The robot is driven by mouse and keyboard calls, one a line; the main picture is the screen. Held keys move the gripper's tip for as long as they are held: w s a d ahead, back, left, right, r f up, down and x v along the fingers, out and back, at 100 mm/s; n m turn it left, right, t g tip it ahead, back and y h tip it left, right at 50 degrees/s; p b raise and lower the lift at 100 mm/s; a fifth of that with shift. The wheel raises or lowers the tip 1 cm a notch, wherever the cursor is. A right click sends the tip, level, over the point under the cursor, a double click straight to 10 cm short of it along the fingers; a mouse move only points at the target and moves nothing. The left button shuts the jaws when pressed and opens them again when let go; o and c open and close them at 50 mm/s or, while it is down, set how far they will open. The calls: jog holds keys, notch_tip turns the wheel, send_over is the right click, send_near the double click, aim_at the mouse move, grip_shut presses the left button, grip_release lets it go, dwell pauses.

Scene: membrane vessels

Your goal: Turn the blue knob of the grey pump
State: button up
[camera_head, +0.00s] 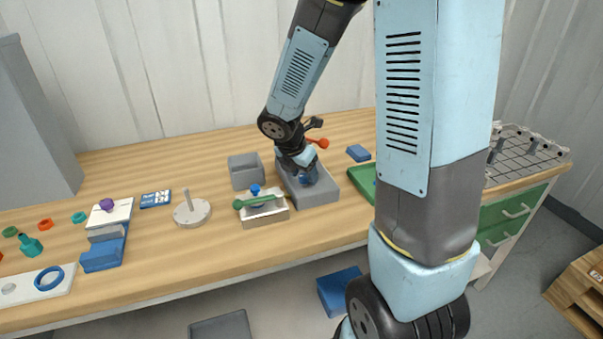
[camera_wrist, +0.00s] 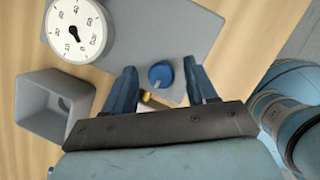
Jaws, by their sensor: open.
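The grey pump (camera_head: 322,193) stands on the workbench, below my wrist in the head view. In the wrist view its flat grey body (camera_wrist: 175,35) fills the upper middle. The blue knob (camera_wrist: 160,74) is round with a pale mark and sits on the grey body. My gripper (camera_wrist: 160,66) is open, with one blue finger on each side of the knob and a visible gap to it on both sides. Whether the fingertips are level with the knob cannot be told. In the head view my gripper (camera_head: 307,177) is over the pump and hides the knob.
A white dial gauge (camera_wrist: 78,30) and a grey open box (camera_wrist: 50,105) lie left of the knob. A brass fitting (camera_wrist: 155,98) shows just below it. A block with a green handle (camera_head: 265,219) stands left of the pump; a green tray (camera_head: 360,178) lies right.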

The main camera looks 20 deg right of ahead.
jog(key=shift+r, duration=0.1)
jog(key=v, duration=1.3)
jog(key=shift+r, duration=0.2)
jog(key=shift+a, duration=0.1)
jog(key=s+d+r+m+t+y, duration=0.1)
jog(key=s+r+m, duration=0.3)
jog(key=s+m, duration=0.4)
jog(key=s+d+r+m+t+y, duration=0.2)
jog(key=s+r+m, duration=0.3)
jog(key=m, duration=1.2)
jog(key=s+d, duration=0.1)
jog(key=s, duration=0.2)
jog(key=shift+s+d+y, duration=0.3)
jog(key=shift+s+y, duration=0.1)
jog(key=shift+c, duration=0.2)
dwell(1.0)
